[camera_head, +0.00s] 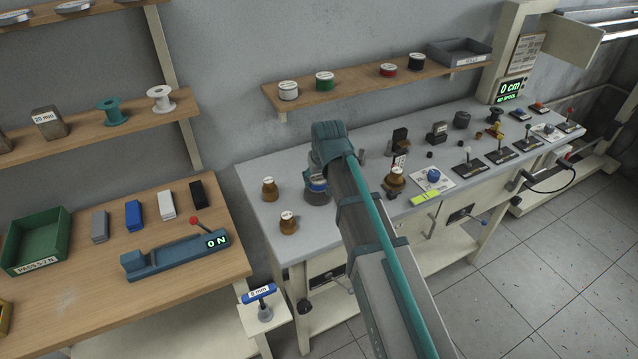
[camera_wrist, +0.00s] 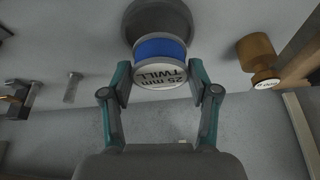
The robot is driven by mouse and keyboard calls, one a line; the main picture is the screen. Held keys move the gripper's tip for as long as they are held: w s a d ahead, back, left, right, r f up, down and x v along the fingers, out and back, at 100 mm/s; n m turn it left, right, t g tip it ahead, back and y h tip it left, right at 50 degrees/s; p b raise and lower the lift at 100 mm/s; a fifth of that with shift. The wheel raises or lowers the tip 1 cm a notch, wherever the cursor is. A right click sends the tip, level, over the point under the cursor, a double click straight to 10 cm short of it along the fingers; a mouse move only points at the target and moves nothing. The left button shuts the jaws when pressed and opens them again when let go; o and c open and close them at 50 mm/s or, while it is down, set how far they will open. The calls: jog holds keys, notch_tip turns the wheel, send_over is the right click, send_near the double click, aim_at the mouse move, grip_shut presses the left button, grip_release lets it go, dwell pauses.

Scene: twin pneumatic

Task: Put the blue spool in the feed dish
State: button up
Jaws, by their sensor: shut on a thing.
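The blue spool (camera_wrist: 160,49) is between the two fingers of my gripper (camera_wrist: 159,84), which is shut on it. Its pale end, labelled "25 mm TWILL", faces the wrist camera. A dark grey round dish-like part (camera_wrist: 128,27) lies directly behind the spool in the wrist view, probably the feed dish. I cannot tell whether the spool touches it. In the head view the blue spool (camera_head: 316,186) shows just below my wrist, over a dark grey round base (camera_head: 318,198) on the grey bench. My fingers are mostly hidden there.
Brown bobbins (camera_head: 270,189) and (camera_head: 289,223) stand left of my gripper on the grey bench (camera_head: 255,170). Black and brown fittings and several levers stand to the right. A shelf (camera_head: 350,88) with spools hangs behind. A wooden table (camera_head: 80,290) is at the left.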

aim_at(320, 181)
jog(key=shift+w+f, duration=0.3)
jog(key=shift+f+p, duration=0.4)
jog(key=shift+f, duration=1.2)
jog(key=shift+f, duration=0.15)
jog(key=o, duration=1.4)
jog(key=b+v, duration=0.2)
jog(key=v, duration=1)
